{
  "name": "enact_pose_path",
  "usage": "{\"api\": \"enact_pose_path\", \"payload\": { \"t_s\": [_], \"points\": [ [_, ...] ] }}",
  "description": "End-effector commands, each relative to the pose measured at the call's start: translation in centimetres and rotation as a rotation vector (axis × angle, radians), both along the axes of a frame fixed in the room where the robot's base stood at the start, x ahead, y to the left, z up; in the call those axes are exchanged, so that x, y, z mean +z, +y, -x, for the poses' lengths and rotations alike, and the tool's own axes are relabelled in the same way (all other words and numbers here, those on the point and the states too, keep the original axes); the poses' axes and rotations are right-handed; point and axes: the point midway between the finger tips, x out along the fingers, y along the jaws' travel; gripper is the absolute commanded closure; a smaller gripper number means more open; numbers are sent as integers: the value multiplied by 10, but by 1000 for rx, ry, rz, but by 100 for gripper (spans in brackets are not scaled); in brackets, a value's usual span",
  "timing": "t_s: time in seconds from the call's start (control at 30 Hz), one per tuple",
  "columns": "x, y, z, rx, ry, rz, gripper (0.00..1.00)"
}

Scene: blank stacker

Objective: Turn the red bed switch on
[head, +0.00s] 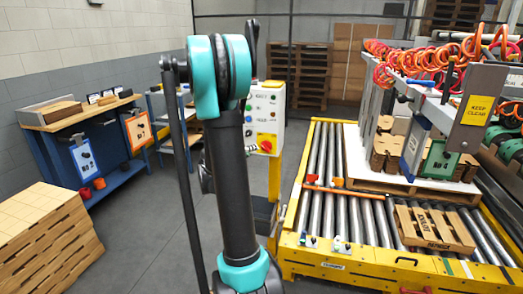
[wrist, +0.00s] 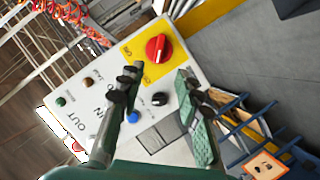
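The red rotary switch (wrist: 158,48) sits on a yellow plate (wrist: 178,55) at one corner of a white control panel (wrist: 92,78) in the wrist view. Small lettering stands beside the knob; I cannot tell which setting it is at. My gripper (wrist: 158,76) is open and empty, its fingertips apart and just below the red switch in the picture. No contact with the switch shows. The red switch (head: 266,145) also shows in the head view, low on the panel (head: 273,105). My arm hides part of the panel, and my gripper is not visible there.
Other controls share the panel, including a black knob (wrist: 159,99) and a blue button (wrist: 134,116). A yellow roller conveyor (head: 345,262) stands to the right, with a pallet of brown stacks. A workbench (head: 75,118) and stacked boards (head: 45,240) stand left. Grey floor lies between.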

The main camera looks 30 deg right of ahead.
Motion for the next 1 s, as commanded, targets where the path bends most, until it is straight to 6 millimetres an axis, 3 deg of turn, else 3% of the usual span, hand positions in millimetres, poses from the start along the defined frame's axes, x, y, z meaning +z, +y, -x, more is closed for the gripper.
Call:
{"api": "enact_pose_path", "payload": {
  "t_s": [0.3, 0.5, 0.7, 1.0],
  "points": [
    [-18, -57, -25, -3, 1, -1, 66],
    [-26, -83, -37, -1, 1, -1, 66],
    [-30, -96, -43, 0, 1, -1, 66],
    [-30, -97, -43, 0, 1, -1, 66]
  ]
}}
